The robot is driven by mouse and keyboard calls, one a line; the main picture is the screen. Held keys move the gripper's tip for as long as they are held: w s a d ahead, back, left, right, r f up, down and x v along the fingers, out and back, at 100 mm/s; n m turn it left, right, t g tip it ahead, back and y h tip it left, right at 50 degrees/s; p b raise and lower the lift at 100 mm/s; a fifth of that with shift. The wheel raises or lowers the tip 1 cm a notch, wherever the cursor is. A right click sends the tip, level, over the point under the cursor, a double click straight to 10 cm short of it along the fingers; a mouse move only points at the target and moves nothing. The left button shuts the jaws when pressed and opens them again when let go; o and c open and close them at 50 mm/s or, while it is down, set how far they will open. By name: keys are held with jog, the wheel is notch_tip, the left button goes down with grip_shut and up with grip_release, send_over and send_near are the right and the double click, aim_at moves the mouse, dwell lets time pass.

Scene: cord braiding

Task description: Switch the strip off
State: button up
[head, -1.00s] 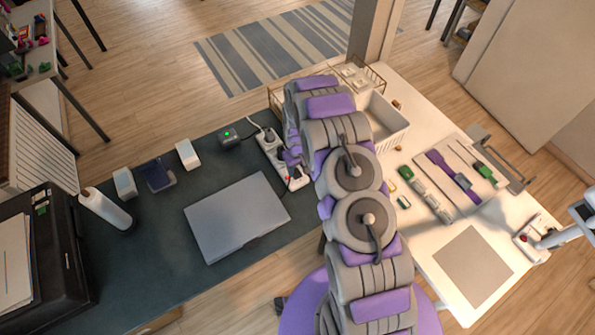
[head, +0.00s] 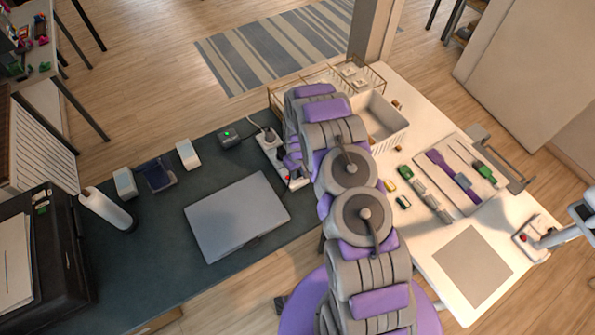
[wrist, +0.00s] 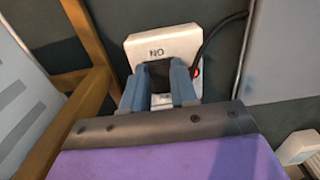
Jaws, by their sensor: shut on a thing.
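The white power strip (head: 268,149) lies on the dark desk top beside the laptop, with a black plug in its far part. A small red spot, likely the switch (head: 287,178), shows near its near end. In the wrist view the strip's white end (wrist: 180,46) carries upside-down "ON" lettering. My gripper (wrist: 158,80) is down on this end, its two blue-grey fingers closed in on it around a dark patch. A red edge (wrist: 197,72) shows just right of the right finger, mostly hidden. In the head view my arm hides the fingertips.
A closed grey laptop (head: 238,215) lies left of the strip. A black cable (wrist: 209,40) runs close to the fingers. A charger with a green light (head: 229,137) sits behind. A white basket (head: 386,122) and the white table are right of my arm.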

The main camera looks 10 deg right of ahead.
grip_shut()
jog(key=shift+w, duration=0.2)
jog(key=shift+w+a+g+h+b, duration=0.15)
jog(key=shift+g+h+b, duration=0.15)
jog(key=shift+g+b, duration=0.6)
jog(key=shift+r+g, duration=0.1)
jog(key=shift+g, duration=0.3)
jog(key=shift+w+r, duration=0.1)
jog(key=o, duration=0.6)
grip_release()
